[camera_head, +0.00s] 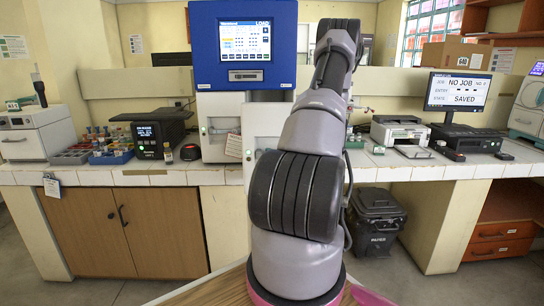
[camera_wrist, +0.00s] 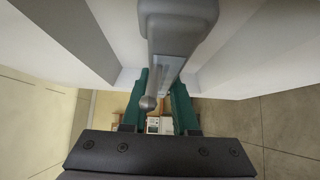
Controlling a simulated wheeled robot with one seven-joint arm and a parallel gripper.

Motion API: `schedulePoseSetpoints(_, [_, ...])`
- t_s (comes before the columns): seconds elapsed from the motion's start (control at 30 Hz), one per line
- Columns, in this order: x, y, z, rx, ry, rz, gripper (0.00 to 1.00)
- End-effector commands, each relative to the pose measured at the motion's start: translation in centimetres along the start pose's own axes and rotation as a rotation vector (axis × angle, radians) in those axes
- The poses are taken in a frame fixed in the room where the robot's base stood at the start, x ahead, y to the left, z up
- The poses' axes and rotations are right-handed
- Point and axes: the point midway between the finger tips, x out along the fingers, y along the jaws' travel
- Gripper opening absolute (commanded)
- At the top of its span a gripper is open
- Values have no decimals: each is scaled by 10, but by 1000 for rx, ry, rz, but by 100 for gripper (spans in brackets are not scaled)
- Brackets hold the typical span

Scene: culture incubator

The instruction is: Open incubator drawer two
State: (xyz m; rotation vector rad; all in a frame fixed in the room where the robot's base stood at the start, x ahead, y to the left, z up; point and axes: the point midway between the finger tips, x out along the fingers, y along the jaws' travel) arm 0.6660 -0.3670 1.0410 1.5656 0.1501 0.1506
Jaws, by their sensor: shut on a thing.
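The incubator (camera_head: 245,72) stands at the back centre, with a blue top, a lit screen and white drawer fronts below. One white drawer front (camera_head: 219,128) shows left of my arm. Another white front (camera_head: 262,122) is partly covered by my arm, and I cannot read which is drawer two. In the wrist view, my gripper (camera_wrist: 161,88) has its green fingers on both sides of a grey bar handle (camera_wrist: 176,30) and is shut on it. White panels (camera_wrist: 245,45) flank the handle. My gripper is hidden behind my arm in the head view.
A tiled counter (camera_head: 100,175) runs along both sides, holding a dark device (camera_head: 155,128) and tube racks at left, and a printer (camera_head: 398,130) and monitor (camera_head: 458,92) at right. A black bin (camera_head: 376,220) stands on the floor right of my arm.

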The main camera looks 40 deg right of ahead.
Motion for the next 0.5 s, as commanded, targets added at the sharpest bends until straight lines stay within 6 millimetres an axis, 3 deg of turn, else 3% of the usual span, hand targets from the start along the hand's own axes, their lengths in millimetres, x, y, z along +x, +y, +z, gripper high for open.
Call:
schedulePoseSetpoints(0.33, [-1, -1, 0, 0, -1, -3, 0])
schedulePoseSetpoints(0.37, [-1, -1, 0, 0, -1, -3, 39])
schedulePoseSetpoints(0.4, [-1, -1, 0, 0, -1, -2, 54])
schedulePoseSetpoints(0.5, [-1, -1, 0, 0, -1, -2, 57])
